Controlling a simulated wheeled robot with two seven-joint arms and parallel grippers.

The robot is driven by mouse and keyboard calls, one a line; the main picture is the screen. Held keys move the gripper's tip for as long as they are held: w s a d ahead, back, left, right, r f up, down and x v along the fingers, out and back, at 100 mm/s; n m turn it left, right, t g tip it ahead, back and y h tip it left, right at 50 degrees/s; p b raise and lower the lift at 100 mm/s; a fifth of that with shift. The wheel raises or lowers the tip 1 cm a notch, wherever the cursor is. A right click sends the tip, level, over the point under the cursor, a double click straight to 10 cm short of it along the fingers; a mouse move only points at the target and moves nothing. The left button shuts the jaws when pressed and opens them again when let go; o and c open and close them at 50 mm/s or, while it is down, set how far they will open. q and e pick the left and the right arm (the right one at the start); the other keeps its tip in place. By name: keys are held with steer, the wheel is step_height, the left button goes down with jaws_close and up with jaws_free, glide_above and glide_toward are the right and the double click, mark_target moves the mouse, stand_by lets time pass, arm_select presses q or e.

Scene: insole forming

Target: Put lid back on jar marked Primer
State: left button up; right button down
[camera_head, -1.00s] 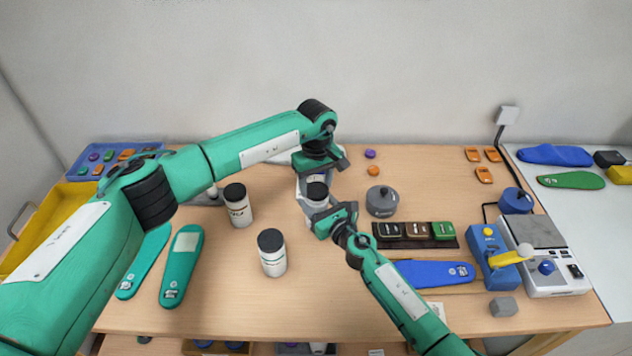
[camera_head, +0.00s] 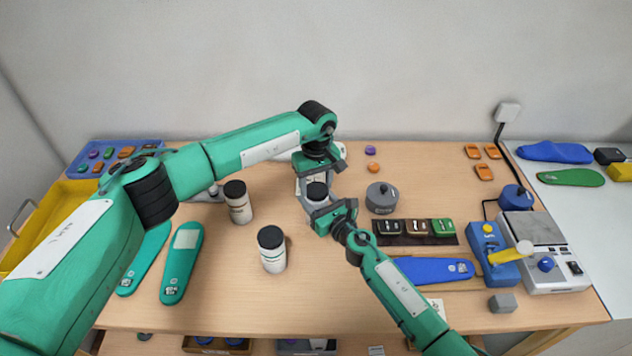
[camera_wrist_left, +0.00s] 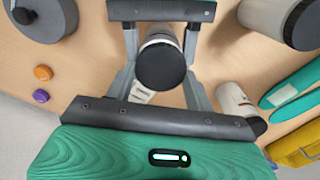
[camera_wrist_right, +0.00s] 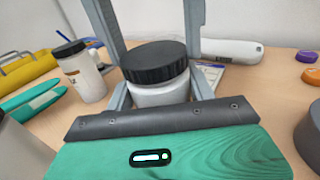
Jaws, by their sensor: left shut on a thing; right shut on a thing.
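The lid also shows from above in the left wrist view (camera_wrist_left: 160,66) and in the head view (camera_head: 316,190). My left gripper (camera_head: 318,181) reaches down from above and is shut on the lid. My right gripper (camera_head: 313,203) comes from the front right and is shut on the jar body. The jar's label is mostly hidden, and I cannot read the name or tell whether the lid is screwed tight.
Two other white jars with black lids stand left (camera_head: 238,204) and front left (camera_head: 271,250). A round grey container (camera_head: 381,198) is close on the right. Teal insoles (camera_head: 181,264) lie left; a scale (camera_head: 545,255) stands right. The front middle of the table is clear.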

arm_select(q)
steer(key=m, duration=0.6)
steer(key=shift+d, duration=0.15)
steer(key=m, duration=0.6)
steer(key=shift+d, duration=0.1)
steer(key=o, duration=0.9)
steer(key=shift+r, duration=2.25)
steer(key=shift+c, duration=0.2)
